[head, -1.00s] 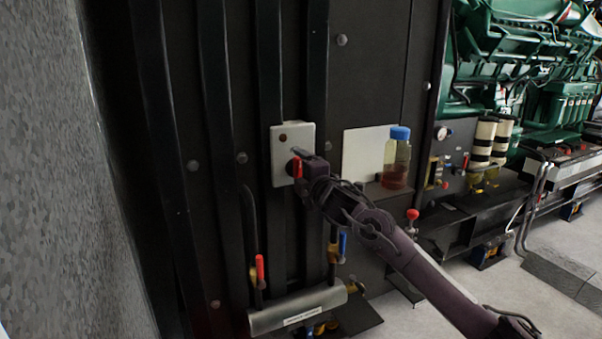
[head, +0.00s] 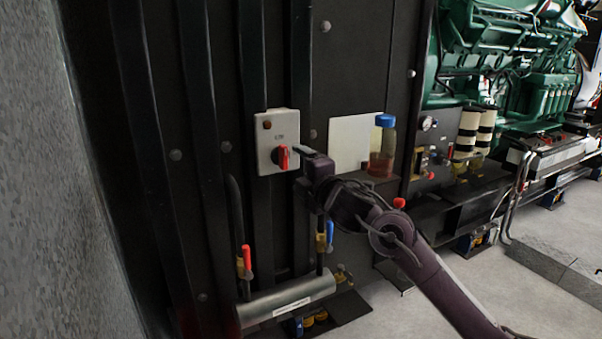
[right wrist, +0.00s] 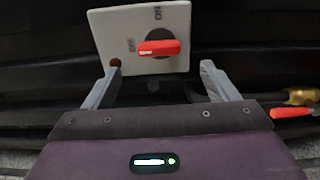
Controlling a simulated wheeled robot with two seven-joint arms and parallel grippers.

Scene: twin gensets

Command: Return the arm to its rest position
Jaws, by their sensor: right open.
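My right gripper (head: 303,152) is just right of a grey switch box (head: 264,126) on the dark panel. The box carries a red rotary handle (head: 283,157) and a small dark red lamp or button. In the right wrist view the two fingers of the gripper (right wrist: 160,82) are spread apart with nothing between them. The red handle (right wrist: 158,48) shows ahead of them, apart from the fingertips, lying roughly horizontal in that view beside the "OFF" marking. My left gripper is not in view.
A blue-capped bottle (head: 382,150) of reddish liquid stands on a small ledge beside a white plate (head: 349,143). Below are a red lever (head: 246,258), a blue lever (head: 329,233) and a grey cylinder (head: 290,302). A green engine (head: 500,60) stands at the right.

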